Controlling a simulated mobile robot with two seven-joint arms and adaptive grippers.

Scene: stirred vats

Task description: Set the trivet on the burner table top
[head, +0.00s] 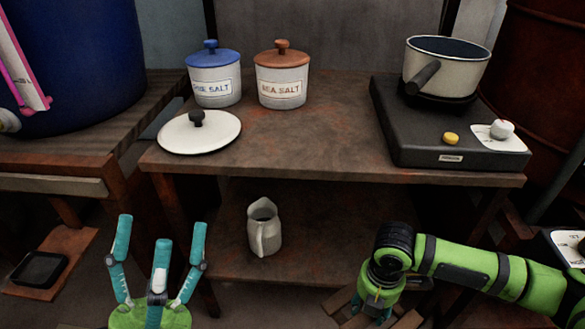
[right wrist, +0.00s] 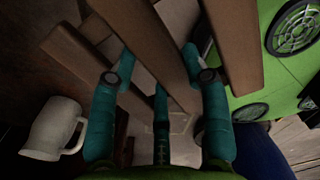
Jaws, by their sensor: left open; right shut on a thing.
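The trivet is a frame of brown wooden slats (right wrist: 160,45). My right gripper (right wrist: 158,72) is shut on one of its slats in the right wrist view. In the head view the trivet (head: 408,319) shows only in part at the bottom edge, under my right gripper (head: 376,303), low in front of the burner table. The burner table top (head: 310,140) is brown, with bare room at its middle and front. My left gripper (head: 158,245) is open and empty, low at the left.
A black burner (head: 455,135) carrying a pot (head: 447,75) stands at the table's right. A blue-lidded jar (head: 214,85), a brown-lidded jar (head: 282,83) and a white lid (head: 199,131) stand at its left and back. A pitcher (head: 264,228) sits on the lower shelf.

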